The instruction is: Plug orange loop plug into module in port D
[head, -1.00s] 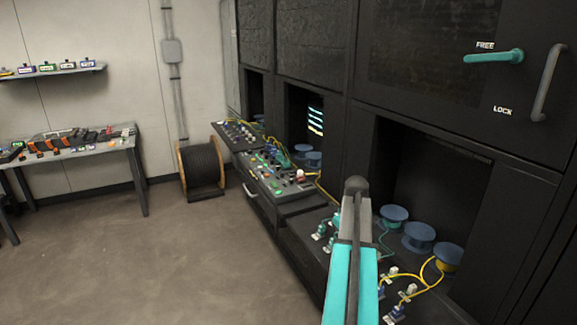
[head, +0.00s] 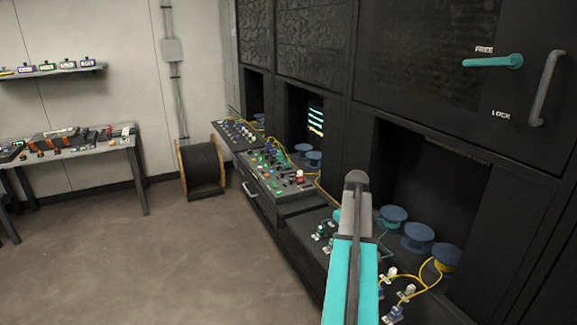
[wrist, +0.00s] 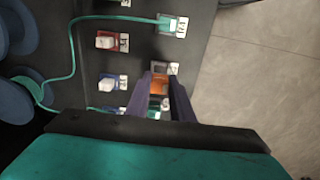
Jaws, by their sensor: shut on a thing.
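In the wrist view, my gripper (wrist: 160,88) is shut on the orange loop plug (wrist: 158,87), of which a small orange part shows between the dark fingers. The plug is at a port (wrist: 164,68) in the right column of the dark module panel (wrist: 140,56), beside a white label. I cannot tell whether the plug is seated or just above the port. The label is too small to read. In the head view, my arm hides the gripper and plug.
A teal cable plug (wrist: 172,24) sits in the same column. White plugs in red (wrist: 106,41) and blue (wrist: 108,80) ports stand left. Blue spools (head: 417,236) and yellow cables (head: 425,278) lie close to my arm.

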